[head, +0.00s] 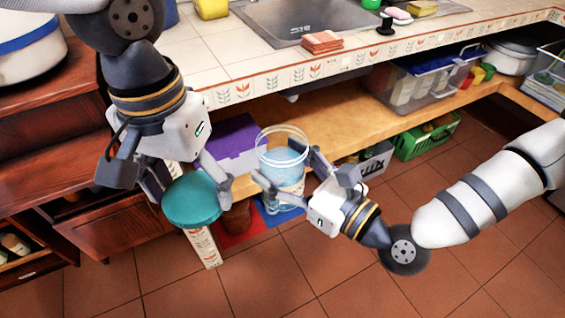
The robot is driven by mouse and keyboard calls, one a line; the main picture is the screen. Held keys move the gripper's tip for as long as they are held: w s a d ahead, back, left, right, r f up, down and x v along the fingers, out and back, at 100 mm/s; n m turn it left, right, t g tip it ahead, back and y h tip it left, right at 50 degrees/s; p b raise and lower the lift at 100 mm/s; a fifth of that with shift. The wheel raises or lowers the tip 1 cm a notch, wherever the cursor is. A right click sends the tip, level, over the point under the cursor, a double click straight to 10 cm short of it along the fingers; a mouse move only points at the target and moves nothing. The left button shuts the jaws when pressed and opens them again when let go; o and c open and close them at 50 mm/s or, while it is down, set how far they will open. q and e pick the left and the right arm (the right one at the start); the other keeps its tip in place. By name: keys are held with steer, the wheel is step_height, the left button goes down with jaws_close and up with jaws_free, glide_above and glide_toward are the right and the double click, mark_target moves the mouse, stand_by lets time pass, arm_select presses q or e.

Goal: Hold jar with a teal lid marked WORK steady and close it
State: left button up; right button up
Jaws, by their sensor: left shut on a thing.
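The teal lid (192,203) is a round disc held in the air by my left gripper (186,184), whose fingers are shut on its sides. The clear, bluish jar (284,170) is open at the top and stands roughly upright, slightly tilted in the picture. My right gripper (291,174) has a finger on each side of the jar and appears shut on it. The lid is left of the jar and apart from it. No WORK marking can be read on the lid or jar.
The tiled counter (190,52) with a sink (300,22) and red cloths (322,41) lies behind. A dark cabinet (45,150) stands left. The tiled floor (270,280) in front is clear.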

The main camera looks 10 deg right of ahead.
mark_target(281, 127)
arm_select(q)
steer(key=d+r, duration=0.1)
steer(key=d+r+m, duration=0.1)
steer(key=r, duration=0.1)
steer(key=d+r+m, duration=0.1)
steer(key=r, duration=0.1)
steer(key=shift+s+d, duration=0.2)
steer(key=shift+d, duration=0.05)
steer(key=w+d+r+m, duration=0.3)
steer(key=w+d+r, duration=0.1)
steer(key=w+d, duration=0.3)
steer(key=shift+w+d+r+m, duration=0.2)
steer(key=shift+w+d+m, duration=0.2)
steer(key=shift+d, duration=0.8)
steer(key=shift+f, duration=2.05)
steer(key=shift+s, duration=0.1)
steer(key=shift+f, duration=0.85)
steer(key=shift+f, duration=0.55)
